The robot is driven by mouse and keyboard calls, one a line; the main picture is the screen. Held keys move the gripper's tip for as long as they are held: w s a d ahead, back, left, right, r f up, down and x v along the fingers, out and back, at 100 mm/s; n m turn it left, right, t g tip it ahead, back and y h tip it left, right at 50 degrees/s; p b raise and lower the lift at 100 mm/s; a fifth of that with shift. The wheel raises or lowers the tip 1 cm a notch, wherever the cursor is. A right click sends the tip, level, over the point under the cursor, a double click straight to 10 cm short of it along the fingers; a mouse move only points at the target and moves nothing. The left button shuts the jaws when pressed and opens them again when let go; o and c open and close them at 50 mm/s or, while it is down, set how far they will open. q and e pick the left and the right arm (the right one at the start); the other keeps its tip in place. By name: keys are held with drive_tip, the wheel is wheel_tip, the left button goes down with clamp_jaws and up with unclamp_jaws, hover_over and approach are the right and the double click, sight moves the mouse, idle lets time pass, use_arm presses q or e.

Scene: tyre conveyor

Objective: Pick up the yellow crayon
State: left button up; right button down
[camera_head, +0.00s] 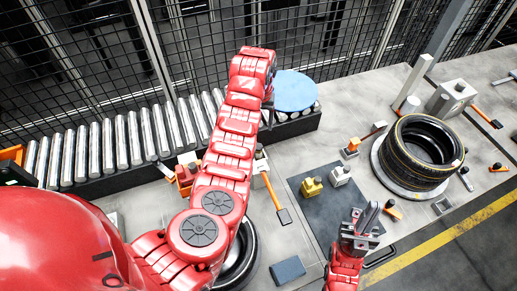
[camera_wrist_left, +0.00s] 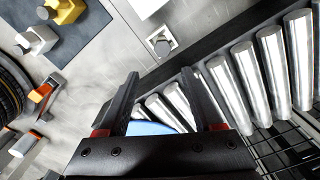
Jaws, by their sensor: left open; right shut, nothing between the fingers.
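I cannot make out a clear yellow crayon. A yellow blocky object (camera_head: 311,187) lies on the dark mat (camera_head: 325,220) in the head view, and it also shows at the top left of the left wrist view (camera_wrist_left: 66,10). My left gripper (camera_wrist_left: 160,78) is open, with a blue disc (camera_wrist_left: 150,128) showing behind its fingers. In the head view the left arm reaches to the roller conveyor beside that disc (camera_head: 294,90), and the arm partly hides the gripper. My right gripper (camera_head: 368,214) is shut and empty, over the mat's right edge, apart from the yellow object.
A white block (camera_head: 340,175) stands beside the yellow object. A tyre (camera_head: 425,150) lies on a round plate at right. Orange-handled tools lie around it. The roller conveyor (camera_head: 107,148) runs along the back left, with a mesh fence (camera_head: 330,35) behind. Bare table lies above the mat.

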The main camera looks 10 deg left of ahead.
sight(258, 146)
use_arm(q)
wheel_tip(258, 146, down, 8)
drive_tip(key=b, duration=0.5)
drive_tip(key=shift+a+f, duration=0.1)
drive_tip(key=shift+f+p, duration=0.6)
drive_tip(key=shift+p, duration=0.2)
drive_tip(key=shift+s+f+p, duration=0.1)
drive_tip(key=shift+f+p, duration=0.2)
drive_tip(key=f+p, duration=0.2)
drive_tip(key=f, duration=0.1)
drive_tip(key=shift+s+a+f, duration=0.2)
drive_tip(key=shift+f+p, duration=0.3)
drive_tip(key=shift+f, duration=0.65)
drive_tip(key=shift+w, duration=0.1)
clamp_jaws()
